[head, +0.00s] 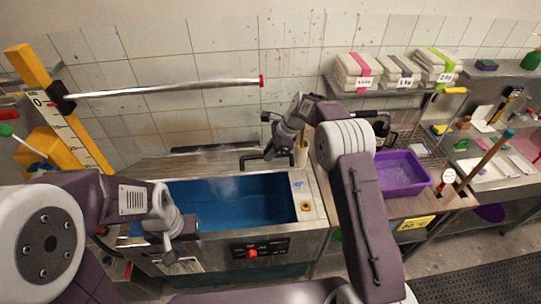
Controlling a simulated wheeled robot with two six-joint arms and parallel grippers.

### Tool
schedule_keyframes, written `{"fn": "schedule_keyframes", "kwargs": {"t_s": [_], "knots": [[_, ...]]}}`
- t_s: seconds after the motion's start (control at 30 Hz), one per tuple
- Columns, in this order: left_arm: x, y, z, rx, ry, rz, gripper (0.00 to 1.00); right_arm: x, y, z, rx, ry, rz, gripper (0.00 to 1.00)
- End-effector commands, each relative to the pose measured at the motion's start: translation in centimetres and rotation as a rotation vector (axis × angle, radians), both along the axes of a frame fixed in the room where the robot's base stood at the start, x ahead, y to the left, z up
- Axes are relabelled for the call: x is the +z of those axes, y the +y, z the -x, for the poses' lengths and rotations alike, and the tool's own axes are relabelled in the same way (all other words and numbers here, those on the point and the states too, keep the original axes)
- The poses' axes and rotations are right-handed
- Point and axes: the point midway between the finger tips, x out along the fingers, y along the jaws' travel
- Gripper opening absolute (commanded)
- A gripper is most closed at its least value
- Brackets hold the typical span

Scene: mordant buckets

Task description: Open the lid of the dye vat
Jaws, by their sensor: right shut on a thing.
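The dye vat (315,208) is a steel tank at centre left, with blue liquid (235,200) showing inside. Its grey lid (190,164) stands raised at the back, seen nearly edge-on, so the blue surface is uncovered. A black handle (246,160) shows at the lid's right end. My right gripper (268,150) is shut on this handle, above the vat's back edge. My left gripper (168,252) hangs by the vat's front left edge, clear of the lid; its finger gap is not clear.
A red knob (252,253) sits on the vat's front panel. A purple basin (402,174) stands on the counter at right. A metal bar (165,88) with a red end juts over the vat from a yellow post (28,65). Wrapped bundles (398,70) lie on a wall shelf.

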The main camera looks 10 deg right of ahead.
Motion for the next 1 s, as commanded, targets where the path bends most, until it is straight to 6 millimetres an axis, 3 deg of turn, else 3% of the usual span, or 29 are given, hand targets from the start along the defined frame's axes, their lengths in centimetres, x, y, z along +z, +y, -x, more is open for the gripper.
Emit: {"fn": "schedule_keyframes", "kwargs": {"t_s": [0.1, 0.53, 0.57, 0.6, 0.63, 1.0], "knots": [[0.84, 0.0, 0.01, 0.0, 0.0, 0.0, 0.36, 0.47, -0.15, -0.69, -0.002, -0.009, 0.004, 0.0], [0.84, 0.0, 0.01, 0.0, 0.0, 0.0, 0.36, 0.3, -0.16, -0.82, -0.002, -0.008, 0.005, 0.0], [0.85, 0.0, 0.02, 0.0, 0.0, 0.0, 0.36, 0.3, -0.16, -0.81, -0.002, -0.007, 0.005, 0.22], [0.85, 0.0, 0.02, 0.0, 0.0, 0.0, 0.36, 0.29, -0.15, -0.79, -0.002, -0.007, 0.005, 0.33], [0.85, 0.0, 0.02, 0.0, 0.0, 0.0, 0.36, 0.3, -0.14, -0.78, -0.001, -0.006, 0.004, 0.38], [0.91, 0.0, 0.01, 0.0, 0.0, 0.0, 0.36, 0.46, -0.07, -0.72, -0.001, -0.005, 0.003, 0.38]]}}
